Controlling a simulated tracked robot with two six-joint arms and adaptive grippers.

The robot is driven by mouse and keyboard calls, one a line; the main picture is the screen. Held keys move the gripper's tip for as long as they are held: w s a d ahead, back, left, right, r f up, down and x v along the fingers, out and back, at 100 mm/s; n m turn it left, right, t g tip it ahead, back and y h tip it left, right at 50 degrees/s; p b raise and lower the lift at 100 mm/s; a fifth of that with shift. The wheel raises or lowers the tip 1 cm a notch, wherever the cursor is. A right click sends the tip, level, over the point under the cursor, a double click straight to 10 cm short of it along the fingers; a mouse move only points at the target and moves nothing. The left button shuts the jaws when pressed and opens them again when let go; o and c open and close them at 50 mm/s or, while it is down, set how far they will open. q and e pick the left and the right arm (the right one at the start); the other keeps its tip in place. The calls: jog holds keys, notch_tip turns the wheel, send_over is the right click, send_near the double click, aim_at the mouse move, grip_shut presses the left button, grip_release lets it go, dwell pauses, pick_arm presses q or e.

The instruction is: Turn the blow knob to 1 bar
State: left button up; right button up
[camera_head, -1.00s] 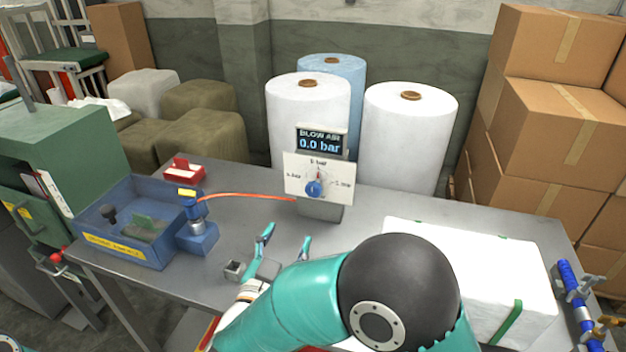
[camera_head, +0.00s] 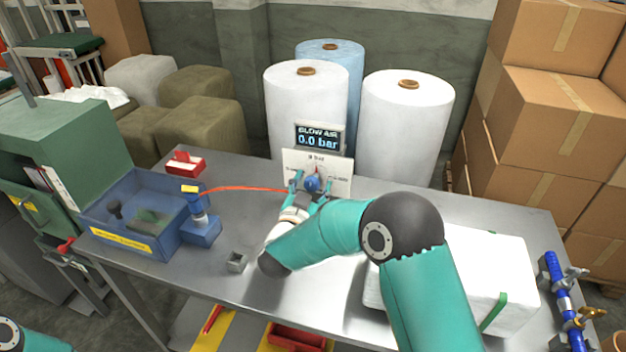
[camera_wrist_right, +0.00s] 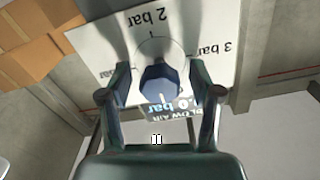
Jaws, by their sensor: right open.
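The blue blow knob (camera_head: 312,184) sits on a white dial plate (camera_head: 340,165) with bar marks. A small red mark shows just above it. The display (camera_head: 318,138) above reads BLOW AIR 0.0 bar. My right gripper (camera_head: 311,190) is open at the dial, one finger on each side of the knob. In the right wrist view, the knob (camera_wrist_right: 159,84) lies between the open fingers of the gripper (camera_wrist_right: 163,90), with gaps visible on both sides. The plate appears upside down there, with 2 bar and 3 bar readable. My left gripper is out of view.
An orange hose (camera_head: 240,188) runs from a blue fitting (camera_head: 201,229) to the dial. A blue bin (camera_head: 125,240) stands left, a small grey block (camera_head: 237,262) nearer. A white block (camera_head: 470,270) lies right on the metal table (camera_head: 390,195). White rolls (camera_head: 405,130) stand behind.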

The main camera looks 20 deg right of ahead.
jog(key=shift+w+d, duration=0.1)
jog(key=c, duration=1.1)
jog(key=shift+d, duration=0.1)
jog(key=shift+c, duration=0.3)
jog(key=shift+f+m+b, duration=0.25)
jog(key=shift+m+b, duration=0.15)
jog(key=shift+b, duration=0.55)
jog(key=m+b, duration=0.2)
jog(key=b, duration=0.2)
jog(key=m+b, duration=0.2)
jog(key=b, duration=0.1)
jog(key=m+b, duration=0.2)
jog(key=b, duration=0.2)
jog(key=shift+f+b, duration=0.3)
jog(key=m+b, duration=0.8)
jog(key=b, duration=0.2)
jog(key=shift+r+m+b, duration=0.15)
jog(key=shift+m+b, duration=1.3)
jog(key=shift+m, duration=0.05)
